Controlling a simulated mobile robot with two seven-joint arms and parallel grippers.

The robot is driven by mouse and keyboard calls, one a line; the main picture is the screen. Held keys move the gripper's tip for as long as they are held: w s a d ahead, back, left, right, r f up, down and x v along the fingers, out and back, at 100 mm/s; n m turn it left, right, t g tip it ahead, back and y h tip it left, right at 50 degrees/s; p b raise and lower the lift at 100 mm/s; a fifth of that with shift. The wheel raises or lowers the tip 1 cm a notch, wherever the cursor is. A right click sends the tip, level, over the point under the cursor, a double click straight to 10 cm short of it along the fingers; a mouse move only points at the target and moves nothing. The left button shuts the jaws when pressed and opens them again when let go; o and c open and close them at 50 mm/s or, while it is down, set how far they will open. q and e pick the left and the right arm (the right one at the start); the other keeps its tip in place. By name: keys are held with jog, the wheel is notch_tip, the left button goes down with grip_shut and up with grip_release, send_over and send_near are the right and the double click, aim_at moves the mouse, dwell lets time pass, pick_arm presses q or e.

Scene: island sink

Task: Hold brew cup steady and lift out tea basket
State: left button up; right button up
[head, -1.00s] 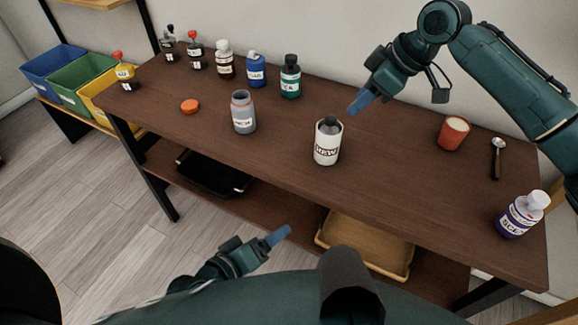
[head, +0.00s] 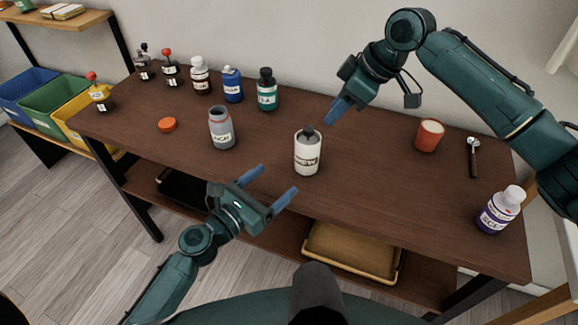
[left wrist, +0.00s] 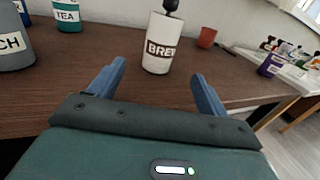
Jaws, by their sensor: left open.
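The white brew cup (head: 307,158), labelled BREW, stands upright near the front middle of the brown table. The dark top of the tea basket (head: 308,131) sticks up from its mouth; the rest is hidden inside. My left gripper (head: 270,186) is open in front of the cup, apart from it. In the left wrist view the cup (left wrist: 161,45) shows beyond and between the two blue fingers.
A grey open jar (head: 221,130) stands left of the cup, with an orange lid (head: 167,125) further left. Several bottles line the back left. A red cup (head: 428,136), a spoon (head: 473,157) and a purple-labelled bottle (head: 499,211) are at right.

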aim_at(299, 161)
pick_arm(q)
jog(key=x, duration=1.1)
jog(key=shift+w+d, duration=0.1)
jog(key=shift+c, duration=0.5)
jog(key=c, duration=1)
dwell(0.9)
